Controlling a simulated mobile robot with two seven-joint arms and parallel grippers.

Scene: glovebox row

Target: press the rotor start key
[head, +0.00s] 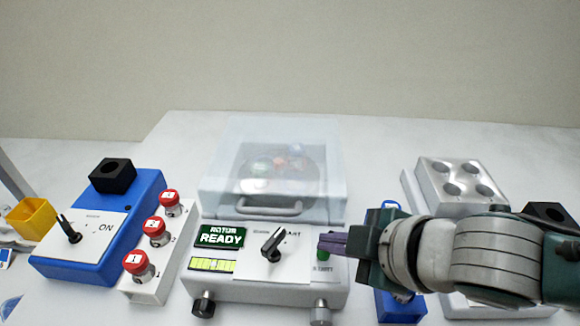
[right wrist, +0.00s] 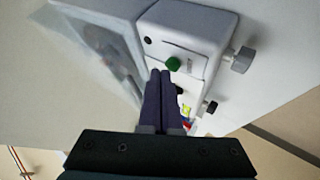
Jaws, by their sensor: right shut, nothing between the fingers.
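The white rotor unit (head: 300,293) stands in the middle of the head view, with a clear lidded chamber (head: 250,165) behind its panel. Its green display (head: 220,236) reads "ROTOR READY". A round green key (head: 323,255) sits at the panel's right end; its label is partly hidden. The key also shows in the right wrist view (right wrist: 173,63). My right gripper (head: 322,243) is shut and empty, its purple fingertips overlapping the key's upper edge in the head view. In the right wrist view the tips (right wrist: 160,72) end close beside the key; I cannot tell whether they touch.
A black pointer knob (head: 273,245) stands left of the key. Left of the unit are a strip with red buttons (head: 155,232), a blue box with a dial (head: 90,275) and a yellow cup (head: 32,218). A silver block with wells (head: 460,185) stands to the right.

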